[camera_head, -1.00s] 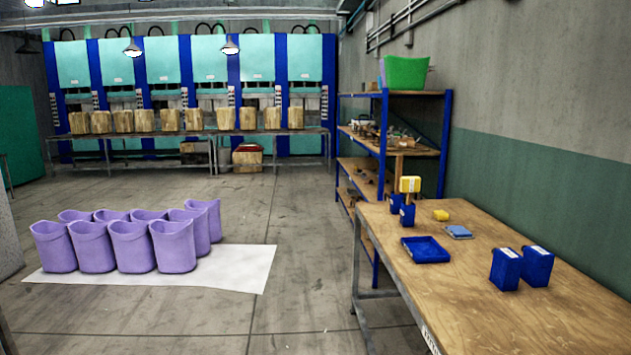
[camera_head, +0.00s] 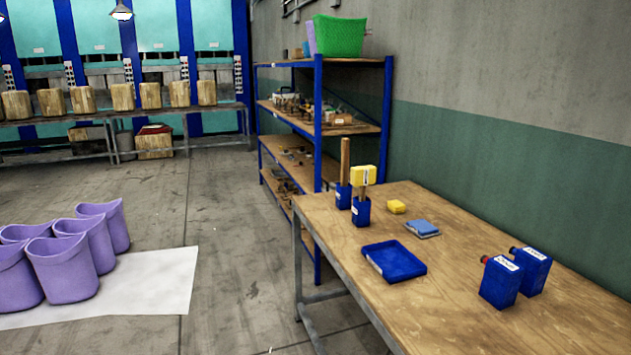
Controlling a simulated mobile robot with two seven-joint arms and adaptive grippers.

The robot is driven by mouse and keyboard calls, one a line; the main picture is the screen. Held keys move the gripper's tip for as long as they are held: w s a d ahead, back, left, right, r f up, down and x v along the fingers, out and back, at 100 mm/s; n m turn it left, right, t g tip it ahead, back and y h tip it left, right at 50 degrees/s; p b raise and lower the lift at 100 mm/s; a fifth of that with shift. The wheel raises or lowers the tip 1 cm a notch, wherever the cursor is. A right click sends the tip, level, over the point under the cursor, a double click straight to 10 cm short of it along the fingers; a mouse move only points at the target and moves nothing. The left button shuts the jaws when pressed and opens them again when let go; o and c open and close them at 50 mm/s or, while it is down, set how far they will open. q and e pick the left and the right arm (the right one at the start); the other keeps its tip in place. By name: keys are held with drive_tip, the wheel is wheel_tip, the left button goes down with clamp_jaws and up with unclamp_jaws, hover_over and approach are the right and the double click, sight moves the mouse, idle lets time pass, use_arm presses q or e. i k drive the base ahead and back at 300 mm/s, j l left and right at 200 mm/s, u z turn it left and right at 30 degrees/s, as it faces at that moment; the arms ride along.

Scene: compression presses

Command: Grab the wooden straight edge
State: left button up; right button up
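A wooden stick (camera_head: 345,162), which looks like the straight edge, stands upright in a blue holder (camera_head: 343,196) at the far left corner of the wooden table (camera_head: 450,300). Its lower end is hidden inside the holder. Just in front of it, a second blue holder (camera_head: 361,212) holds a tool with a yellow block head (camera_head: 363,175). Neither of my grippers shows in the head view.
A blue-framed shelf (camera_head: 318,120) stands behind. Purple bins (camera_head: 62,268) stand left; floor between is clear.

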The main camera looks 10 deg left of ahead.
sight(345, 142)
drive_tip(key=i+j, duration=0.6)
drive_tip(key=i+z, duration=0.15)
drive_tip(key=i+j+z, duration=0.75)
drive_tip(key=j, duration=0.2)
drive_tip(key=i+j+z, duration=0.25)
drive_tip(key=j, duration=0.15)
drive_tip(key=k, duration=0.1)
